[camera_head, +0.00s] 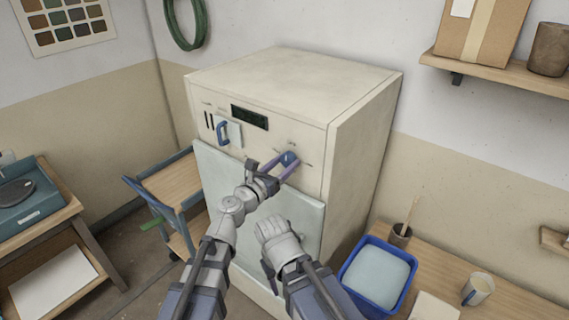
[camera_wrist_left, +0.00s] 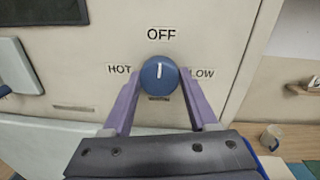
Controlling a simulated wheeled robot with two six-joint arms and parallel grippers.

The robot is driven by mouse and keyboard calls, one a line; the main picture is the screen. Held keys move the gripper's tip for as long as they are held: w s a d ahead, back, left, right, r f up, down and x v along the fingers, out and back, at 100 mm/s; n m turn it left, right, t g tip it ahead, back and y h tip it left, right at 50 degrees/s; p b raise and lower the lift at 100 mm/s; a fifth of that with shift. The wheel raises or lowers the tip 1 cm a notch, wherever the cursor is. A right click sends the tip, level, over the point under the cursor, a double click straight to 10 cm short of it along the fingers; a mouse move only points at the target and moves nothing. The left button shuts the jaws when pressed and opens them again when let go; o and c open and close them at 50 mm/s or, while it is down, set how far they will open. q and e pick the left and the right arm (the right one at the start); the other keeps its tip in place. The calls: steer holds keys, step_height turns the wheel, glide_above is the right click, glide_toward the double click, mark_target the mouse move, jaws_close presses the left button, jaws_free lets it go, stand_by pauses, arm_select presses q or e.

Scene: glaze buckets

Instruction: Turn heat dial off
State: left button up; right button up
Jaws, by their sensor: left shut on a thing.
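The heat dial (camera_wrist_left: 159,77) is a round blue knob on the kiln's cream front panel. Its white mark points straight up at the word OFF, with HOT to its left and LOW to its right. In the head view the dial (camera_head: 290,158) is small and partly covered by my gripper. My left gripper (camera_wrist_left: 160,88) has its two purple fingers on either side of the dial and is shut on it. It also shows in the head view (camera_head: 283,164). My right arm is folded in front of the kiln door; its gripper fingers do not show.
The kiln (camera_head: 360,130) has a dark display (camera_head: 249,117) and a blue handle (camera_head: 223,132) left of the dial. A wooden-shelved cart (camera_head: 170,183) stands at left. A blue tub (camera_head: 377,277) and a mug (camera_head: 478,289) stand on the right table.

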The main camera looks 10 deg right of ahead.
arm_select(q)
steer(key=shift+n, duration=0.3)
steer(key=shift+s, duration=0.1)
steer(key=o, duration=1.4)
